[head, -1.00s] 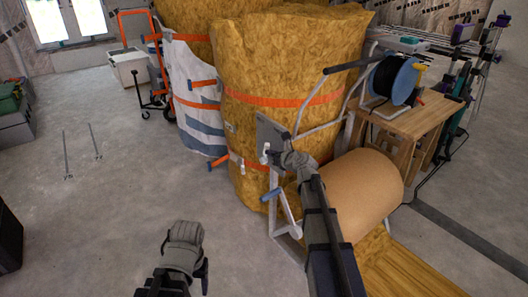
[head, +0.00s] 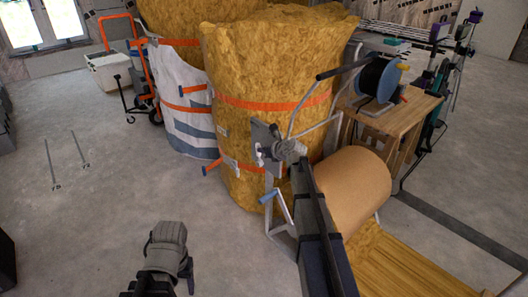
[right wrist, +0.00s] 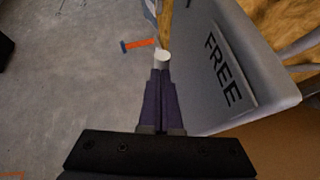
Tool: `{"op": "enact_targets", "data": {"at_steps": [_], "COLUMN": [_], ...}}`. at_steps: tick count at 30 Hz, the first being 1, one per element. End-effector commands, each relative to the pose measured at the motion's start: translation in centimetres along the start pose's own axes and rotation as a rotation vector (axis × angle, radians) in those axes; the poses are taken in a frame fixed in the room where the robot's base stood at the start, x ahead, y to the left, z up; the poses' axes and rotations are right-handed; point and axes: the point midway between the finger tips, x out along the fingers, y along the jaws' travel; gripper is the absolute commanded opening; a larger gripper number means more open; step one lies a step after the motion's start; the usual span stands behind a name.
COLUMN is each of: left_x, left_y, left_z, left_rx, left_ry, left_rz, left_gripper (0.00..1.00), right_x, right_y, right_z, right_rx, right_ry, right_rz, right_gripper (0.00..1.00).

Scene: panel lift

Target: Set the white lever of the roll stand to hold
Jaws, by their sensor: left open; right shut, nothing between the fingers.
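The roll stand (head: 284,213) is a light metal frame holding a large brown paper roll (head: 352,187). Its grey plate (head: 261,133) stands upright at the near left end; in the right wrist view the plate (right wrist: 240,75) carries the word FREE. The lever's round white end (right wrist: 162,57) shows just beyond my right fingertips, beside the plate; whether they touch it I cannot tell. My right gripper (right wrist: 160,82) is shut and empty. In the head view it (head: 268,153) is at the plate, partly covering it. My left gripper (head: 190,278) is open and empty over bare floor.
Tall strapped insulation rolls (head: 262,65) stand behind the stand. A wooden bench (head: 400,118) with a cable reel (head: 378,80) is at the right. A blue-handled crank (head: 268,195) juts from the stand's lower left. The floor at left is mostly clear.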

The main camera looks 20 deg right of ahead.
Motion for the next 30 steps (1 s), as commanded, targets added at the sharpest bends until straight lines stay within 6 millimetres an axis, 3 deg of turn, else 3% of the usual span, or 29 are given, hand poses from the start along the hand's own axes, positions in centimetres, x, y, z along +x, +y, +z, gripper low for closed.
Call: {"op": "enact_targets", "data": {"at_steps": [12, 30], "left_x": [-0.5, -0.4], "left_y": [-0.1, -0.1], "left_z": [0.0, 0.0], "left_rx": [-0.001, -0.001], "left_ry": [0.0, 0.0], "left_rz": [-0.001, -0.001], "left_gripper": [0.64, 0.64], "right_x": [2.3, 3.8], "right_y": [0.6, 1.0], "right_z": [2.0, 2.8], "right_rx": [-0.001, 0.0], "right_ry": [0.0, -0.002], "right_rz": [0.0, 0.001], "right_gripper": [0.0, 0.0]}}
